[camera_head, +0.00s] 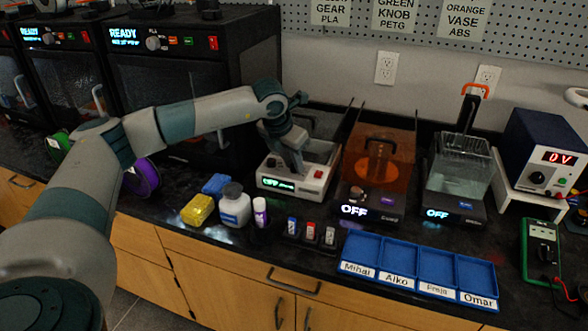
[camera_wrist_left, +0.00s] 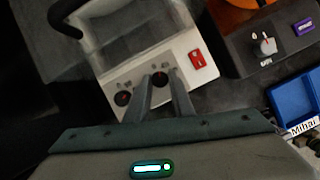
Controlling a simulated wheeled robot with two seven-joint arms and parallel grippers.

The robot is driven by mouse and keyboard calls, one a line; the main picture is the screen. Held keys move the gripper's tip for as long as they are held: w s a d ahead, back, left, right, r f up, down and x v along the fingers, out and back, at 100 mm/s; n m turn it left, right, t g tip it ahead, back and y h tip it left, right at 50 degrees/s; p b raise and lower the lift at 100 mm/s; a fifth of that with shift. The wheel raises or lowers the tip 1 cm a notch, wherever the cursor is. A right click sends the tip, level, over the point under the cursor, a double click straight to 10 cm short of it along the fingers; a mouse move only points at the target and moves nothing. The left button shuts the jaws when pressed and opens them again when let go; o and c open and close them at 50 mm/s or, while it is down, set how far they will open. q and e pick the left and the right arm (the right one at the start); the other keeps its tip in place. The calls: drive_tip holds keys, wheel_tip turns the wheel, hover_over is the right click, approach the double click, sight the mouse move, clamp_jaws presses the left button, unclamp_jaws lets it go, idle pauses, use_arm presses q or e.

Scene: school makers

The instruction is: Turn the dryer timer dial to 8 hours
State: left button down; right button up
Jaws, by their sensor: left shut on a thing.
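My left gripper (camera_head: 298,173) reaches down onto this panel from above. In the left wrist view its fingers (camera_wrist_left: 157,78) are close together, shut on the right dial, partly hiding it. Dial markings are too small to read. My right gripper is not in view.
An orange-lidded machine (camera_head: 378,155) with an OFF display stands just right of the dryer, and a clear tank (camera_head: 460,165) beyond it. Bottles, sponges and small containers stand in front. A blue labelled tray (camera_head: 405,250) lies at the counter's front edge. Black printers stand left.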

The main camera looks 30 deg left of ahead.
use_arm(q)
drive_tip(key=m+h+b, duration=0.1)
drive_tip(key=m, duration=0.1)
drive_tip(key=shift+a+m, duration=0.2)
drive_tip(key=shift+m, duration=0.2)
drive_tip(key=m+h, duration=0.1)
drive_tip(key=m, duration=0.1)
drive_tip(key=shift+w+a+m+g, duration=0.1)
drive_tip(key=shift+a+m+g, duration=0.05)
drive_tip(key=shift+m+g, duration=0.2)
drive_tip(key=shift+m+h, duration=0.4)
drive_tip(key=shift+m, duration=0.55)
drive_tip(key=m, duration=0.1)
drive_tip(key=m+g+h, duration=0.1)
drive_tip(key=m, duration=0.1)
drive_tip(key=shift+w+a+r, duration=0.1)
drive_tip(key=shift+w, duration=0.1)
drive_tip(key=shift+a+m+g, duration=0.1)
drive_tip(key=shift+m+g, duration=0.45)
drive_tip(key=shift+m, duration=0.95)
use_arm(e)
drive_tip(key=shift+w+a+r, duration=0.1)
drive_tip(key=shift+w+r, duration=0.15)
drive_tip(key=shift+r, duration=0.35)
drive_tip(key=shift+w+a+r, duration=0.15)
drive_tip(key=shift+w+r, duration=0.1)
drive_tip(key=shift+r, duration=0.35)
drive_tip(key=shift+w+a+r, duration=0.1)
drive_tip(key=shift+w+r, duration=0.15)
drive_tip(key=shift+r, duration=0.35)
